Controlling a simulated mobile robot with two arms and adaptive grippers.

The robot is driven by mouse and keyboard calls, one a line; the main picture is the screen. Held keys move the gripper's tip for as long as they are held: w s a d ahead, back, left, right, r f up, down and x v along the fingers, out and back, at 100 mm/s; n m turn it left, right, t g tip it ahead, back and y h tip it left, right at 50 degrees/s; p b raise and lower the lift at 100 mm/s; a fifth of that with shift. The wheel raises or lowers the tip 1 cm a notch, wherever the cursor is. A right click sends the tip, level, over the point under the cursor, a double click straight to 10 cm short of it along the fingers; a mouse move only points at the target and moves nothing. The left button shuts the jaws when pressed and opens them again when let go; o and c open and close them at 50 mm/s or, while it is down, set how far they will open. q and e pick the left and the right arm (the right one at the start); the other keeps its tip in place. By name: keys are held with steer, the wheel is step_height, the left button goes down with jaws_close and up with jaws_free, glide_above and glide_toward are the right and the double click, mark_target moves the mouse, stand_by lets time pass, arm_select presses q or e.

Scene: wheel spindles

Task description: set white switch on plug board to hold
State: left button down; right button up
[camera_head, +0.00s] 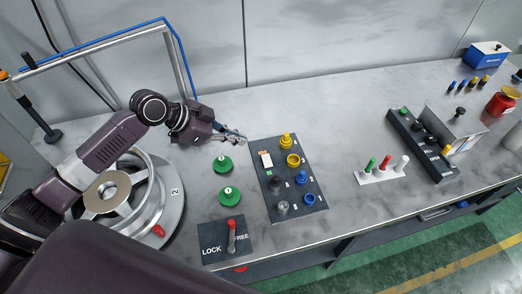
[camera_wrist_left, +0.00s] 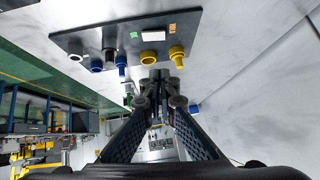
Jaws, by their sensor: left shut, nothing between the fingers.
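The dark plug board (camera_head: 264,188) lies on the marble table in the middle of the head view, with yellow, blue, black and grey plugs and sockets. The white switch (camera_head: 265,158) sits near its far left corner, with a small green mark (camera_head: 268,172) below it. In the left wrist view the board (camera_wrist_left: 196,24) and the white switch (camera_wrist_left: 153,36) show at the top. My left gripper (camera_head: 243,139) is shut and empty, just off the board's far left corner, apart from the switch. In the left wrist view its fingertips (camera_wrist_left: 160,77) are together. My right gripper is not in view.
Two green knobs (camera_head: 223,163) stand left of the board. A LOCK/FREE panel with a red-tipped lever (camera_head: 231,236) is in front. A wheel (camera_head: 170,200) lies under my left arm. A rack of coloured sticks (camera_head: 382,176) stands to the right. The table behind the board is clear.

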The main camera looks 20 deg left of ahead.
arm_select(q)
steer(key=p, duration=0.3)
glide_above(270, 156)
steer(key=s+a, duration=0.2)
steer(key=s, duration=0.1)
steer(key=f, duration=0.6)
steer(key=shift+w+a, duration=0.2)
steer(key=f, duration=0.2)
steer(key=f+p, duration=0.1)
steer(key=shift+w+d+f, duration=0.1)
steer(key=shift+w+f, duration=0.25)
steer(key=shift+f+p, duration=0.35)
steer(key=shift+f, duration=0.3)
steer(key=shift+f, duration=0.1)
